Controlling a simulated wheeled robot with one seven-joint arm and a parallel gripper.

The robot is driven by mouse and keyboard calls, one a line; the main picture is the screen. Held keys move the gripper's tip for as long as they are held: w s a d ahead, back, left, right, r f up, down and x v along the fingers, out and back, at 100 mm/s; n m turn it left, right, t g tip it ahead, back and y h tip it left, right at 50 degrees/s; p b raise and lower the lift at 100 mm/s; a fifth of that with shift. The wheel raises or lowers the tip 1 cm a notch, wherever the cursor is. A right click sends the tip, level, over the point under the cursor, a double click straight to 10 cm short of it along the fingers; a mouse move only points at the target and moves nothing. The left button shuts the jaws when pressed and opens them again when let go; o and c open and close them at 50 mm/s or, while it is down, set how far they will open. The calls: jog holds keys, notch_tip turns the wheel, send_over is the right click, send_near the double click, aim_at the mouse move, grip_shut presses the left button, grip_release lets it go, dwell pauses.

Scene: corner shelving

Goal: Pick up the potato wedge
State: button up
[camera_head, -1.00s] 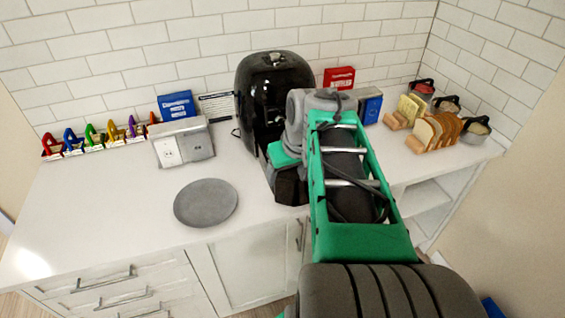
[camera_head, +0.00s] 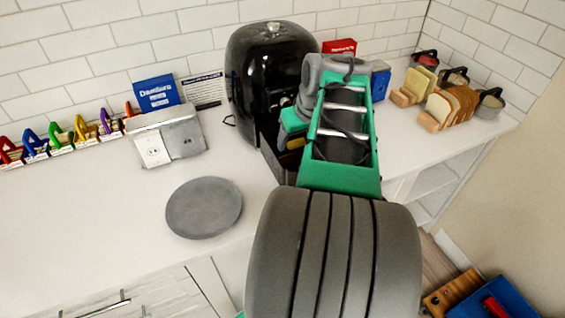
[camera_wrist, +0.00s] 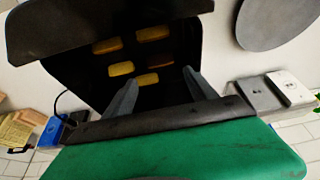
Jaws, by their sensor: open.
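Several yellow potato wedges (camera_wrist: 121,68) lie apart from each other in a dark open basket in the wrist view. One wedge (camera_wrist: 147,79) is nearest my gripper, roughly between the fingers as seen here. My gripper (camera_wrist: 160,76) is open, its two grey fingers pointing into the basket with nothing between them. Whether a finger touches a wedge I cannot tell. The black air fryer (camera_head: 268,80) stands on the counter in the head view.
A grey round plate (camera_head: 204,207) lies on the white counter (camera_head: 90,215), which has free room around it. A grey outlet box (camera_head: 168,138) stands left of the fryer. Bread slices in a holder (camera_head: 450,108) and lidded jars stand at right. A blue crate (camera_head: 495,297) is low at right.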

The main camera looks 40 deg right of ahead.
aim_at(290, 156)
jog(key=x, duration=0.9)
jog(key=shift+s+f+p, duration=0.1)
jog(key=shift+s+p, duration=0.05)
jog(key=shift+p, duration=0.25)
jog(key=shift+a, duration=0.1)
jog(key=shift+c, duration=0.5)
jog(key=c, duration=1)
